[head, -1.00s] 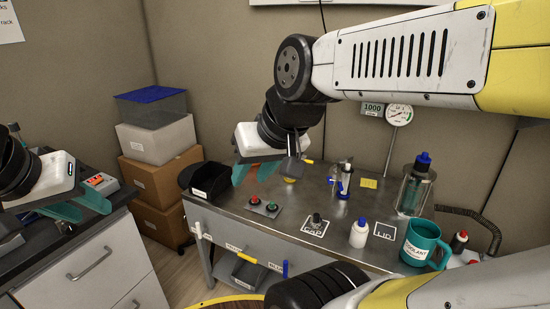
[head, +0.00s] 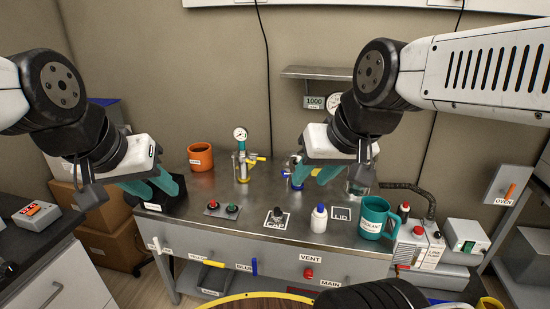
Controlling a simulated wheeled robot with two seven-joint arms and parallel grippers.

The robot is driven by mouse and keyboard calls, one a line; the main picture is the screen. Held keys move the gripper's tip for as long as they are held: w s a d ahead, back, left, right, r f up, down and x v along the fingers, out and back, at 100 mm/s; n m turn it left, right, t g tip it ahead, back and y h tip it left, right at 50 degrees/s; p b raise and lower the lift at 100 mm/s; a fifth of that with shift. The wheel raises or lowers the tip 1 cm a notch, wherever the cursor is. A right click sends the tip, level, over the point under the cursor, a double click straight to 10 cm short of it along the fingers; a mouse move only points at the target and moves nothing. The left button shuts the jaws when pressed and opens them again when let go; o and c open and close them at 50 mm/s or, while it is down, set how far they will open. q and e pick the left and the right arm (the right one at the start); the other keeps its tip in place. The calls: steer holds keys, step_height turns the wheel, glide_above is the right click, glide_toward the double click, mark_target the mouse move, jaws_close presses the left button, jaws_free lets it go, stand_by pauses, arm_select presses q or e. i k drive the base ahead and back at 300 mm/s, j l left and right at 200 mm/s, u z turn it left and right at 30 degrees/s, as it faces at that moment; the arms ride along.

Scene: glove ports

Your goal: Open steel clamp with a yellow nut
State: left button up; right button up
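A steel fitting with a yellow part (head: 243,168) stands upright near the back of the steel bench, under a round gauge (head: 240,133). The yellow part sticks out to its right; I cannot tell whether the clamp is open or shut. A similar fitting with blue parts (head: 297,183) is partly hidden behind my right gripper. My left gripper (head: 158,190) is open and empty, left of the yellow-marked fitting, above the black bin. My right gripper (head: 313,176) is open, with its teal fingers in front of the blue-marked fitting and apart from the yellow-marked one.
An orange mug (head: 200,157) stands at the back left of the bench. A button box (head: 222,209), a white bottle (head: 318,220) and a teal mug (head: 374,217) stand toward the front. A black bin (head: 165,203) is at the left edge. Bare bench lies around the yellow-marked fitting.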

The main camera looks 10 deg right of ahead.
mark_target(237, 158)
steer(key=i+l, duration=0.3)
steer(key=i, duration=0.15)
steer(key=i+l, duration=0.3)
steer(key=i+u, duration=0.05)
steer(key=i, duration=0.1)
